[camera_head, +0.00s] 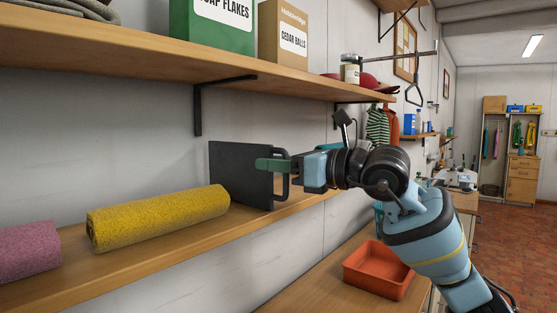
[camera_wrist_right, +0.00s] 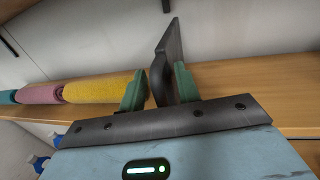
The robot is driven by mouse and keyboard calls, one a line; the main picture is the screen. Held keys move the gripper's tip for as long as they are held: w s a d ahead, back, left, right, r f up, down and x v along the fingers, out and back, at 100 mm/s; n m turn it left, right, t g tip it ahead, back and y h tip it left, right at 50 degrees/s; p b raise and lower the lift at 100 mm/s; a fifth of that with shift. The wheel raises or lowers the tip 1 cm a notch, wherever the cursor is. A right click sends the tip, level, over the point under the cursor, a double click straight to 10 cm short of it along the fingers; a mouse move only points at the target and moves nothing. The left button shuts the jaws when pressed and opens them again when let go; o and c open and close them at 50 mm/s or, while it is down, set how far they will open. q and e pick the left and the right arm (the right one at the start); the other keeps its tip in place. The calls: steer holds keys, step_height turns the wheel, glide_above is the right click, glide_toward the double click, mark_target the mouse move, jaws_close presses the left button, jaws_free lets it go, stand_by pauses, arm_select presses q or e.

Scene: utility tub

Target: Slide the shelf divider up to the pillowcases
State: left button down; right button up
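The shelf divider (camera_head: 232,172) is a dark grey upright panel with a D-shaped handle (camera_head: 283,186) at its front edge. It stands on the lower shelf. In the right wrist view the divider (camera_wrist_right: 171,45) rises between the two green fingers. My right gripper (camera_head: 285,165) reaches in from the right at the handle; its fingers also show in the wrist view (camera_wrist_right: 160,90), apart on either side of the divider. One finger is in front of the panel in the head view. The rolled cloths, yellow (camera_head: 158,216) and pink (camera_head: 25,252), are presumably the pillowcases. My left gripper is out of view.
A gap of bare shelf lies between divider and yellow roll. The upper shelf (camera_head: 130,56) overhead holds a green soap flakes box (camera_head: 212,25) and a cedar balls box (camera_head: 283,35). A bracket (camera_head: 198,105) hangs behind. An orange tub (camera_head: 378,272) sits below right.

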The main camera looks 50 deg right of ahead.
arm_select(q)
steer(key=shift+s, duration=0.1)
arm_select(e)
steer(key=shift+f, duration=0.1)
jaws_close()
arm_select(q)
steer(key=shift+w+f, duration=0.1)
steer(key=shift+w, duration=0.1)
arm_select(e)
steer(key=shift+d, duration=0.1)
